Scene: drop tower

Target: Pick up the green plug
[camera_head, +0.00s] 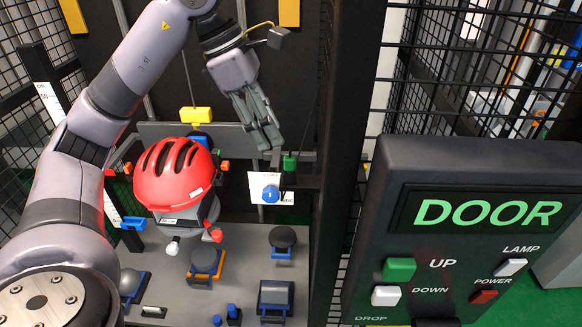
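A small green block (289,162), which looks like the green plug, sits at the right end of a grey ledge at the back of the tower. My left gripper (263,138) comes down from above, its grey fingers pointing down just left of the green block. The fingers look close together and apart from the block in the picture; their depth and any gap between them are hard to judge. No object shows between them. My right gripper is not in view.
A red helmet (174,174) is left of the gripper. A blue knob (270,194) on a white card is below the fingertips. A yellow block (196,114) hangs behind. A dark post (345,130) and a DOOR control panel (465,230) stand to the right.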

